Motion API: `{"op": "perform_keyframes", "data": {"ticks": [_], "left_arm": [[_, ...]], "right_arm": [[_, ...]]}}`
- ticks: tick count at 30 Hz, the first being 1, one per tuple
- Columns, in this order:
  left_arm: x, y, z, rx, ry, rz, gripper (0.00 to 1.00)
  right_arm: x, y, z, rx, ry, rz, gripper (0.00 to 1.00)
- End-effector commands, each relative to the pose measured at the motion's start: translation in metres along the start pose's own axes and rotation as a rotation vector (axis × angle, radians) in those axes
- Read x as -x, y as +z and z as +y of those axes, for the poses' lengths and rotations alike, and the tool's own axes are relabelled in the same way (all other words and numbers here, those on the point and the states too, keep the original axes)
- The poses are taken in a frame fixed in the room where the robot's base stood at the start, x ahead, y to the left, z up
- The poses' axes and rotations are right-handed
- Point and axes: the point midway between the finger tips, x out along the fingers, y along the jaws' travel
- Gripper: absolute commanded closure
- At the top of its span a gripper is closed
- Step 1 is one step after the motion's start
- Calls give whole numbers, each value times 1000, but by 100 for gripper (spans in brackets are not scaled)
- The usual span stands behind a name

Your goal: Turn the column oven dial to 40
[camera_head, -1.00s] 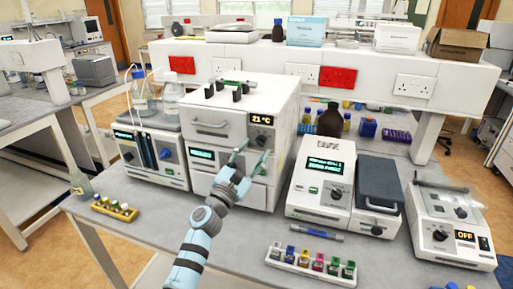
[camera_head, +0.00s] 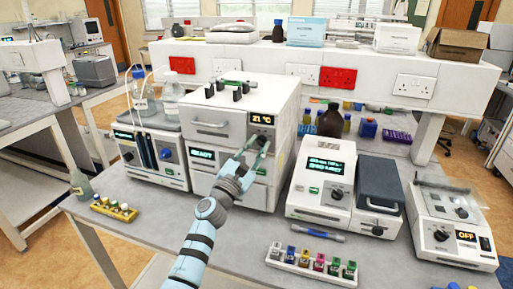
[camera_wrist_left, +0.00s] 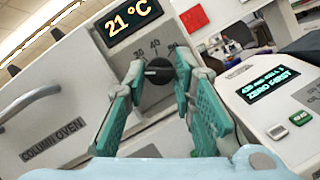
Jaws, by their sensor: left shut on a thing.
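The column oven is the white stacked unit (camera_head: 225,100) in the middle of the bench; its name shows on the panel (camera_wrist_left: 54,139) in the left wrist view. Its display (camera_wrist_left: 128,20) reads 21 °C. The black oven dial (camera_wrist_left: 158,73) sits below that display, with 30 and 40 printed above it and a light mark on its knob pointing roughly left. My left gripper (camera_head: 250,148) is at the oven's front; in the left wrist view its green-padded fingers (camera_wrist_left: 159,70) are closed around the dial's sides. My right gripper is not in view.
A pump unit with bottles (camera_head: 160,150) stands left of the oven. An instrument with a green display (camera_head: 320,190) stands close on the right. A rack of coloured vials (camera_head: 311,265) and a pen (camera_head: 318,234) lie in front.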

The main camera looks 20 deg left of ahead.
Motion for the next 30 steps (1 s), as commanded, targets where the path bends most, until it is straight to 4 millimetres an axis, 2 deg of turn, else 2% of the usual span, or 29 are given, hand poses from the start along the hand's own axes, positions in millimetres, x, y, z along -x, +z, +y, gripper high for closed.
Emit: {"op": "perform_keyframes", "data": {"ticks": [11, 30], "left_arm": [[0, 0, 2, -166, -69, 1, 100], [-1, 3, 7, -715, -299, 2, 100]], "right_arm": [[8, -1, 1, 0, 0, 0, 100], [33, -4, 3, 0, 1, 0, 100]]}}
